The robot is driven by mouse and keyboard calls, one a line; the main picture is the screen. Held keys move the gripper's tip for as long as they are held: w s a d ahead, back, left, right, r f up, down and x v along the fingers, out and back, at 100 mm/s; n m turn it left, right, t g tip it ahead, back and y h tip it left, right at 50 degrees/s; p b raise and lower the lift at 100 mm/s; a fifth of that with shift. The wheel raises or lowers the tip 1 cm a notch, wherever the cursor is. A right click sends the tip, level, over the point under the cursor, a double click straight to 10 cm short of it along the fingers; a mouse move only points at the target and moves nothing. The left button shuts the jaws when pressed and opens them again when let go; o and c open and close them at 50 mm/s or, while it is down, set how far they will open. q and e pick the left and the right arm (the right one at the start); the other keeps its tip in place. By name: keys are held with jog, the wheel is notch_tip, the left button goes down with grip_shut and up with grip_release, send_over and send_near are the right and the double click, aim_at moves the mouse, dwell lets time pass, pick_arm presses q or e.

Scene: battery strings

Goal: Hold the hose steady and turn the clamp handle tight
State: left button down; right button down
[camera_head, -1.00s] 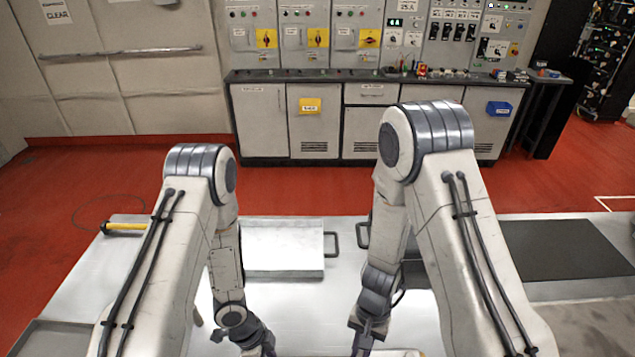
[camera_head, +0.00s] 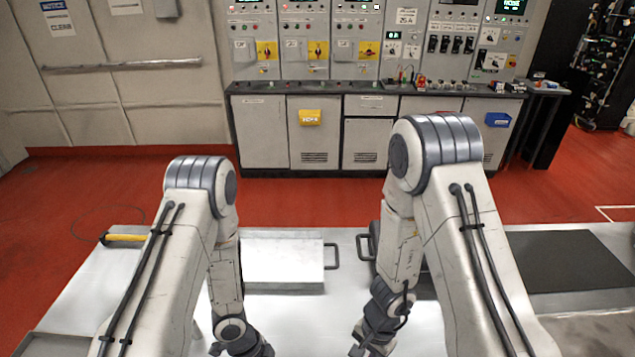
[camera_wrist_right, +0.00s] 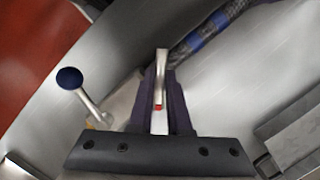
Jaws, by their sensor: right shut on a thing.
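In the right wrist view, my right gripper (camera_wrist_right: 160,95) has its two dark fingers shut on a pale metal bar (camera_wrist_right: 162,66) with a small red mark. I cannot tell whether this bar is the clamp handle. A lever with a dark blue ball knob (camera_wrist_right: 70,78) stands to the left, apart from the fingers. A dark hose-like length (camera_wrist_right: 205,38) with blue bands runs beyond the fingers at the upper right. In the head view, my right gripper (camera_head: 366,350) and left gripper (camera_head: 252,350) are at the bottom edge, their fingertips cut off. The hose does not show there.
A pale metal worktable (camera_head: 100,275) lies below my arms. A light box with a handle (camera_head: 283,262) sits on it between the arms. A yellow-handled tool (camera_head: 126,238) lies at the left edge, and a dark mat (camera_head: 565,258) at the right. Control cabinets (camera_head: 310,130) stand behind.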

jog(key=shift+w+a+m, duration=0.1)
jog(key=shift+a+m, duration=0.05)
jog(key=shift+m, duration=0.35)
jog(key=shift+m+t+y, duration=0.3)
jog(key=shift+m+t, duration=0.1)
jog(key=shift+m, duration=0.8)
jog(key=shift+m, duration=1.1)
jog(key=shift+t, duration=0.3)
jog(key=shift+m, duration=0.3)
jog(key=shift+m+t, duration=0.3)
jog(key=shift+m, duration=0.8)
